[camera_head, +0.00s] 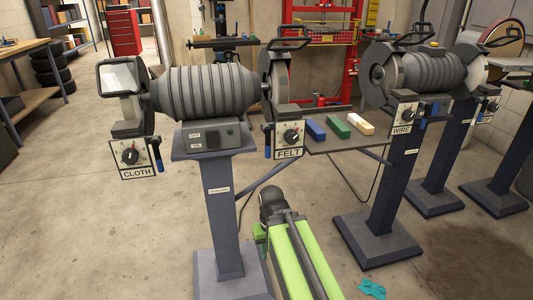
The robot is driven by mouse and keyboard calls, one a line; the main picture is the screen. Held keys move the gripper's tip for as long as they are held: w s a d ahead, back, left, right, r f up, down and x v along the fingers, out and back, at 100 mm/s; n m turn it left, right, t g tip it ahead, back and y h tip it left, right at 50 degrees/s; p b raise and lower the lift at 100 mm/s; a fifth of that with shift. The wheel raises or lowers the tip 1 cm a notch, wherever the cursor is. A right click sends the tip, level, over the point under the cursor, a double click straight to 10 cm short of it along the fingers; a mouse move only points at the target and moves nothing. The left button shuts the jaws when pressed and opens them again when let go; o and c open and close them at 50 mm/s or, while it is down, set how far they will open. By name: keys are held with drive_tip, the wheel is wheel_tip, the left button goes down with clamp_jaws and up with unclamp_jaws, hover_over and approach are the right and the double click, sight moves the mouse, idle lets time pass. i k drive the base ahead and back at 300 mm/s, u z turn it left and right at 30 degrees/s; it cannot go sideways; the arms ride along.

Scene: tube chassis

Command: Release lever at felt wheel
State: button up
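The felt wheel (281,75) is a pale disc in a dark guard at the right end of the grey ribbed motor (206,92). Below it is a dial panel (290,137) marked FELT. A blue-handled lever (267,140) hangs about upright at that panel's left edge. My lime-green arm reaches up from the bottom middle, and its dark rounded end lies below the FELT panel, apart from the lever. No gripper fingers can be made out.
A CLOTH panel (134,156) with its own blue lever (157,160) is at left. A shelf (348,142) right of the FELT panel holds blue, green and cream bars. The WIRE grinder (424,70) stands at right. A teal cloth (372,289) lies on the floor.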

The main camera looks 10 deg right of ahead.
sight(268, 145)
drive_tip(key=u, duration=0.85)
drive_tip(key=k, duration=0.85)
drive_tip(key=u, duration=0.4)
drive_tip(key=i, duration=0.5)
drive_tip(key=u, duration=0.05)
